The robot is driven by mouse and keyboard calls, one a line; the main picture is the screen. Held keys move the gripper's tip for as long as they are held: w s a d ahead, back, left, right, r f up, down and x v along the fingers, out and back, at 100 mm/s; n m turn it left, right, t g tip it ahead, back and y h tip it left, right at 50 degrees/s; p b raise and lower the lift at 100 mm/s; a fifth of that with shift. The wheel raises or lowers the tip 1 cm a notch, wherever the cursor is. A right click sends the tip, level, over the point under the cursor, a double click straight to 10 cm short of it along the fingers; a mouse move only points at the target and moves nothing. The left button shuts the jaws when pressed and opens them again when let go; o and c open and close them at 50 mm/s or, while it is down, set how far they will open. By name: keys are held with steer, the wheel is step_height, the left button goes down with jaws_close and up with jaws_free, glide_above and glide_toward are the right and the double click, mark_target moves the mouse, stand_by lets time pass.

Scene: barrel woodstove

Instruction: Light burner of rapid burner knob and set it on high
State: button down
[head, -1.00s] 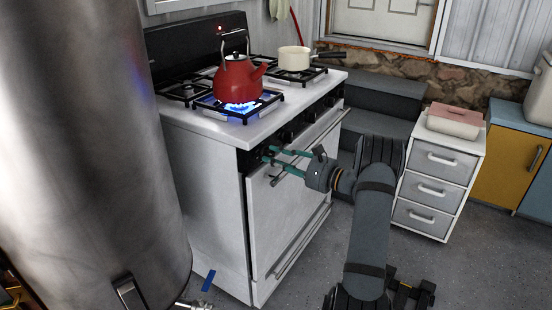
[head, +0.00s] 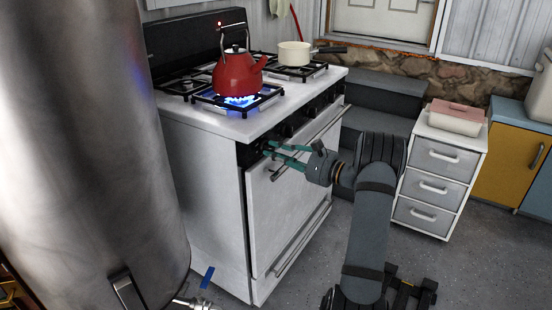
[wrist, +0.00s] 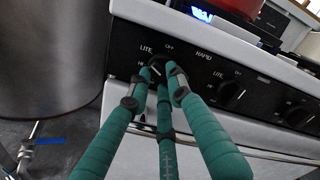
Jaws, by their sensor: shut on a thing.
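The white gas stove (head: 205,200) has a row of black knobs on its dark front panel. In the wrist view, the leftmost knob (wrist: 157,69) sits beside the word RAPID, with LITE, OFF and HI marked around it. My gripper (wrist: 160,75) is shut on this knob, its green fingers around it. The fingers partly hide the knob, so its exact setting is hard to read. In the head view my gripper (head: 268,149) reaches the panel's near end. A blue flame (head: 239,100) burns under the red kettle (head: 238,74) on the front burner.
Another knob (wrist: 232,94) is to the right of the held one. The oven door handle (head: 308,140) runs below the panel. A large metal tank (head: 110,150) stands left, and a white drawer cart (head: 440,170) right.

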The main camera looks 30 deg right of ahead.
steer(key=f+n+b, duration=0.1)
steer(key=n+b, duration=0.1)
steer(key=b, duration=0.3)
steer(key=shift+n, duration=0.3)
steer(key=n+b, duration=0.2)
steer(key=b, duration=0.3)
steer(key=n+b, duration=0.1)
steer(key=b, duration=0.1)
steer(key=n+b, duration=0.1)
steer(key=b, duration=0.1)
steer(key=shift+d+r, duration=0.1)
steer(key=shift+r, duration=0.15)
steer(key=shift+n, duration=0.3)
steer(key=shift+w+r+b, duration=0.1)
steer(key=shift+r+b, duration=0.15)
steer(key=shift+b, duration=0.2)
steer(key=c, duration=1.6)
jaws_free()
steer(key=shift+o, duration=0.2)
